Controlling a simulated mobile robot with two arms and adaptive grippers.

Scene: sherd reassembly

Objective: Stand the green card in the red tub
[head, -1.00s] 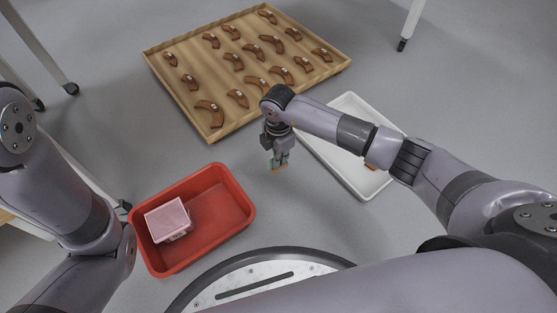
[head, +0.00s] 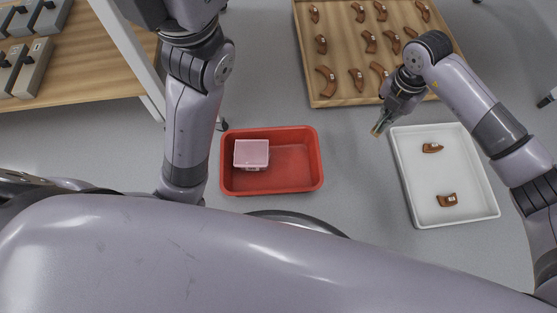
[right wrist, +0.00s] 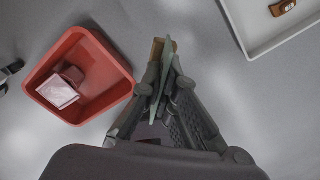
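The red tub (head: 300,187) stands on the floor in the middle of the head view, with a pink-topped box (head: 251,153) in its left part. The tub's right part is empty. My right gripper (head: 385,118) is above the floor, right of the tub and left of the white tray. In the right wrist view my right gripper (right wrist: 168,85) is shut on the thin pale green card (right wrist: 166,70), which has a tan end piece. The red tub (right wrist: 112,97) is left of the gripper there, apart from the card. My left gripper is out of view; only its arm shows.
A white tray (head: 411,205) with two brown sherds stands right of the tub. A wooden tray (head: 330,101) with several sherds lies at the back. A wooden table (head: 85,75) with grey blocks is at upper left. Grey floor is clear between tub and white tray.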

